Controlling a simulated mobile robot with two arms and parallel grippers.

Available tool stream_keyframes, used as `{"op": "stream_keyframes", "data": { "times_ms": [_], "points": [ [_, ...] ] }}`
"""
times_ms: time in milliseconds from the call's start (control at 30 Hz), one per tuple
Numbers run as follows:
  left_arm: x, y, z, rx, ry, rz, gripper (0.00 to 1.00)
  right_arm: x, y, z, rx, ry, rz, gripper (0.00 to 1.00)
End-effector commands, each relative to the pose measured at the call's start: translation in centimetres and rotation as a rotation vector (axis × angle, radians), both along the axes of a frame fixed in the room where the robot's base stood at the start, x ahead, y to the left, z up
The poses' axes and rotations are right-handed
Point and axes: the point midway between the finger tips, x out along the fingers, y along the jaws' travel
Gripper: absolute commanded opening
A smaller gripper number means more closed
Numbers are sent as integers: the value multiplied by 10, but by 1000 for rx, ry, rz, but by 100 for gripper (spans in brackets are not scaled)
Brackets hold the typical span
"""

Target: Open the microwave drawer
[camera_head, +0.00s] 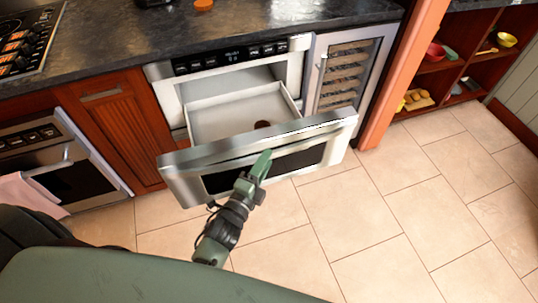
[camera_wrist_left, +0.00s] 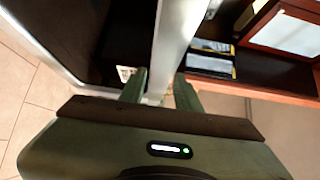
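The microwave drawer (camera_head: 183,187) is pulled well out from its cabinet under the dark counter. Its white inner tray (camera_head: 225,122) shows, with a small dark round spot near the front. A silver handle bar (camera_head: 225,153) runs along the top of the drawer front. My left gripper (camera_head: 261,163) is at the middle of this bar. In the left wrist view the bar (camera_wrist_left: 178,45) passes between the two fingers of my left gripper (camera_wrist_left: 159,92), which appear to touch it on both sides. My right gripper is not in view.
A wine cooler (camera_head: 343,75) stands right of the microwave, then a wooden post (camera_head: 402,75) and open shelves (camera_head: 445,75). An oven (camera_head: 55,165) with a pink towel (camera_head: 30,192) is at left. The tiled floor (camera_head: 400,220) at right is clear.

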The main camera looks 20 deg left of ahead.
Motion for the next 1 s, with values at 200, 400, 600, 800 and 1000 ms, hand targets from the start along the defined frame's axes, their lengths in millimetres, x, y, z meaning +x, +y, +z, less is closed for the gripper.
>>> {"op": "stream_keyframes", "data": {
  "times_ms": [200,400,600,800,1000],
  "points": [
    [-37,4,-2,-1,3,1,33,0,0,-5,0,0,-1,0],
    [-49,6,-1,-1,1,1,33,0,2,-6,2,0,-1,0],
    [-49,6,0,0,0,1,33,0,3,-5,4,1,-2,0],
    [-49,6,0,0,1,1,33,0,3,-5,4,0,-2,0],
    [-50,5,-13,-28,32,1,33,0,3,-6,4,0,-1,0]
  ]
}}
